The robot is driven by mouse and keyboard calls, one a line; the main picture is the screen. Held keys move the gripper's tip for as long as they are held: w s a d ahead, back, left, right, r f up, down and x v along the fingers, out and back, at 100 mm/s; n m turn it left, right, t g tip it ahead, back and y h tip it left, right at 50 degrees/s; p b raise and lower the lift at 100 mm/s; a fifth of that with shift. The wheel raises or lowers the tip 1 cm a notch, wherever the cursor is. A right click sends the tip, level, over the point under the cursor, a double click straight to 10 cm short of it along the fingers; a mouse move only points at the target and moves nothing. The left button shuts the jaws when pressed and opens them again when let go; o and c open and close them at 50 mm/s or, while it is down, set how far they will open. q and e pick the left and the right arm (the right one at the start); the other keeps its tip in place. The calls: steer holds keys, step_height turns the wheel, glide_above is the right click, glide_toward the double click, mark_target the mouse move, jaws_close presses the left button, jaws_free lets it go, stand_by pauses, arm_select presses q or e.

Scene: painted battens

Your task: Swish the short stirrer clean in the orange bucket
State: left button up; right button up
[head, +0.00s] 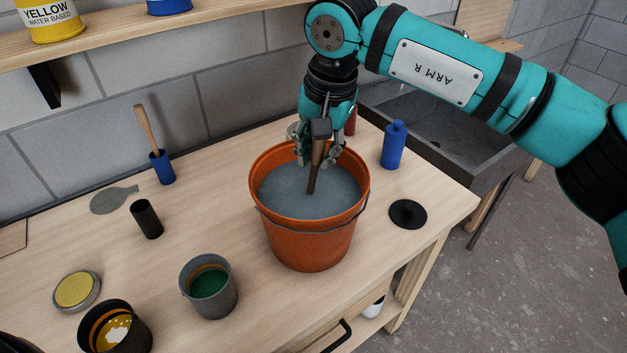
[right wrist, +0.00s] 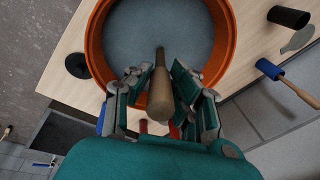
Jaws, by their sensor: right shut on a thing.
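The orange bucket (head: 310,245) stands near the front right of the bench, nearly full of grey-blue liquid (head: 285,190), its wire handle hanging down at the front. My right gripper (head: 318,157) is above the bucket's back part, pointing down, shut on the wooden handle of the short stirrer (head: 314,178). The stirrer's dark lower end meets the liquid, and its tip is hidden there. In the right wrist view the stirrer's handle (right wrist: 160,95) sits between the fingers, with the bucket's rim (right wrist: 96,45) around the liquid. My left gripper is out of view.
A blue bottle (head: 394,146) and black disc (head: 407,213) stand right of the bucket. A tin of green paint (head: 224,298), a tin of yellow paint (head: 132,340), a black cup (head: 147,219) and a blue holder (head: 162,170) are left. A sink (head: 455,140) lies behind.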

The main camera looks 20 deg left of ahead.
step_height(320, 180, up, 10)
steer(key=s+d+p, duration=0.1)
steer(key=p, duration=0.4)
steer(key=shift+s+d+f, duration=0.15)
steer(key=shift+d, duration=0.1)
stand_by(1.0)
step_height(320, 180, up, 5)
steer(key=p, duration=0.4)
stand_by(0.8)
